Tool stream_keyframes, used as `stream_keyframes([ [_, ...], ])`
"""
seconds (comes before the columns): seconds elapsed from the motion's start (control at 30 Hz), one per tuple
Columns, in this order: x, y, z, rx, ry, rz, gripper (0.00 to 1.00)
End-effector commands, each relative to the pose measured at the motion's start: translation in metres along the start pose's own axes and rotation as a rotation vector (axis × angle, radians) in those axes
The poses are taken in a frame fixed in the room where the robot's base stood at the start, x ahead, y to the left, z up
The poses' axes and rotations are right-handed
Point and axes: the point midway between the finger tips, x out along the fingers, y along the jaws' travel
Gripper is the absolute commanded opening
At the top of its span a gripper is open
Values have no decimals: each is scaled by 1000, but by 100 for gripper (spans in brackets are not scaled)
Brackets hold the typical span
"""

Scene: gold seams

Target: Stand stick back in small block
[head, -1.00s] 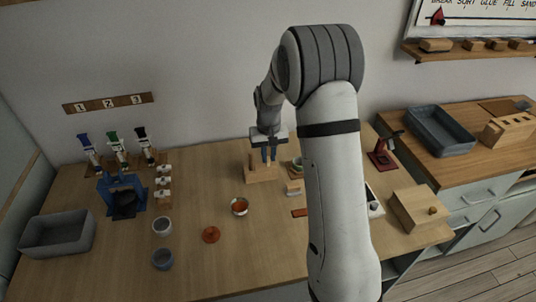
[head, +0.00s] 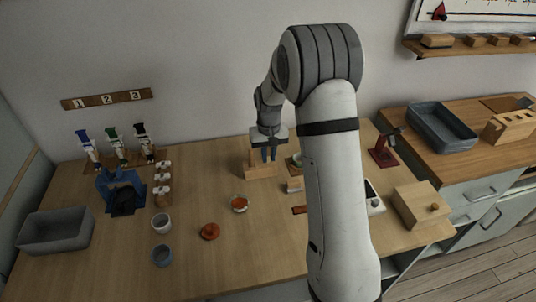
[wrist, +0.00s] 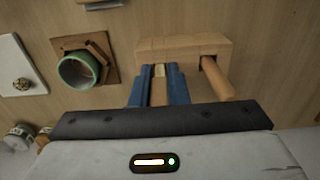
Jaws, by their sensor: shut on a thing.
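My gripper (head: 269,155) is over the wooden block (head: 262,172) on the bench in the head view. In the wrist view its blue fingers (wrist: 159,90) are shut on a thin pale wooden stick (wrist: 159,86). The stick lies beside the left part of the block (wrist: 180,44); I cannot tell whether its end is in a hole. A thicker round peg (wrist: 217,78) stands in a dark hole at the block's right end. The peg also shows left of my fingers in the head view (head: 252,160). The stick's lower end is hidden.
A green-rimmed cup (wrist: 82,70) sits in a wooden holder close to the block. My arm hides part of the bench on the right.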

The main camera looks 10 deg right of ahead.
Motion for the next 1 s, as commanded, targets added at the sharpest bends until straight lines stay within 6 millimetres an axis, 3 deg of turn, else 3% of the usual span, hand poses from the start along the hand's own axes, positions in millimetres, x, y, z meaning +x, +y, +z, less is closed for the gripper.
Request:
stream_keyframes([
  [0.8, 4, 0, 0, 0, 0, 0, 0],
  [0.83, 4, 0, 0, 0, 0, 0, 16],
  [1.0, 4, 0, 0, 0, 0, 0, 30],
])
